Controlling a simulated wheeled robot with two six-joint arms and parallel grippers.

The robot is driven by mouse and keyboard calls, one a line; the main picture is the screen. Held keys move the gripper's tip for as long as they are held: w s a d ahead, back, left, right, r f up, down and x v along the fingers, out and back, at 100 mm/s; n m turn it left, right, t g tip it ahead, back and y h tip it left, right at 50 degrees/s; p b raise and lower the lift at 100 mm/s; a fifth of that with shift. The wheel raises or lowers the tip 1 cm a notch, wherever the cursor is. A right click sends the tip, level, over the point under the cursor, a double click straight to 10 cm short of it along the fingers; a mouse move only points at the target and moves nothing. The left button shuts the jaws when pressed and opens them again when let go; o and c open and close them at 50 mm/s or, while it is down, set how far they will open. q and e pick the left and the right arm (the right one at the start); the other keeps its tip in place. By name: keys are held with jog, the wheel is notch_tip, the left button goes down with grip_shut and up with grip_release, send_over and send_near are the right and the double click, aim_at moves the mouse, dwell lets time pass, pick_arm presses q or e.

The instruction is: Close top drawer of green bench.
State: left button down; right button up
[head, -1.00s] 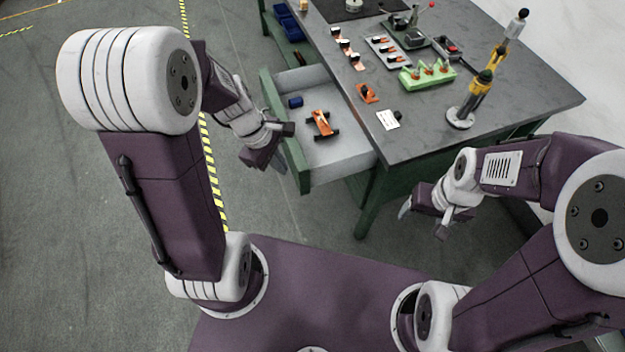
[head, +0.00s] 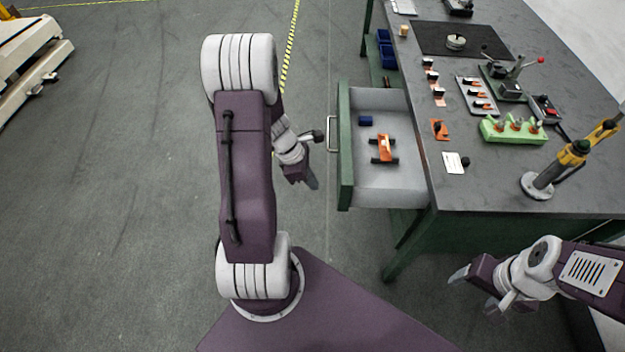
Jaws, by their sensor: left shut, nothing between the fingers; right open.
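The green bench (head: 455,228) has a dark grey top and stands at the right of the head view. Its top drawer (head: 392,187) is pulled out to the left, with a green front (head: 345,165) and a metal handle (head: 332,133). An orange tool with black ends (head: 383,149) and a small blue item (head: 365,120) lie inside. My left gripper (head: 313,181) is shut and empty, left of the drawer front and apart from it, pointing down and right. My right gripper (head: 474,290) is open and empty, in front of the bench's near edge.
On the bench top are a green block (head: 513,132), a yellow-and-black tool on a round base (head: 548,178), a white card (head: 454,163) and a dark mat (head: 450,40). Blue bins (head: 387,55) sit on a lower shelf. The floor left of the drawer is clear.

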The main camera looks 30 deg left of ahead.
pick_arm(q)
jog(key=w+d+f+b, duration=0.1)
jog(key=w+d+f, duration=0.2)
jog(key=d+f, duration=0.1)
jog(key=shift+d+f, duration=0.35)
jog(key=shift+d, duration=0.1)
pick_arm(e)
jog(key=shift+f, duration=1.05)
